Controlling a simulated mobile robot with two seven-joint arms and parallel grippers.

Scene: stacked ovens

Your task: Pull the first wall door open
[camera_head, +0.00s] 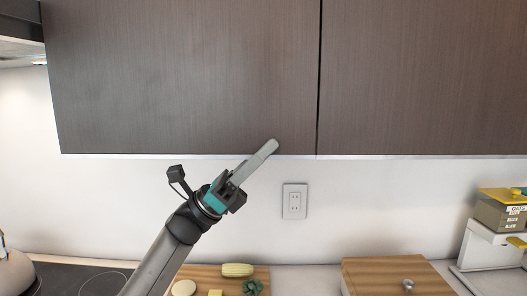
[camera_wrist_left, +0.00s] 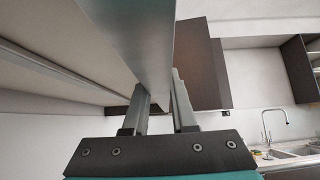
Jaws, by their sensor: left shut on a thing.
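The left wall door (camera_head: 180,75) is a dark wood-grain panel. It looks shut or nearly shut in the head view, with a narrow dark gap between it and the right wall door (camera_head: 425,75). My left gripper (camera_head: 268,148) reaches up to the left door's bottom edge near its right corner. In the left wrist view the fingers (camera_wrist_left: 160,105) stand on both sides of the grey-looking door panel (camera_wrist_left: 135,40), shut on its lower edge. The exact contact is partly hidden by the fingers. My right gripper is not in view.
A wall outlet (camera_head: 294,201) is right of my left arm. Below are a cutting board with food (camera_head: 210,272), a wooden box (camera_head: 385,276), a white scale-like stand with a container (camera_head: 495,240) and a cooktop (camera_head: 75,280). Space in front of the doors looks clear.

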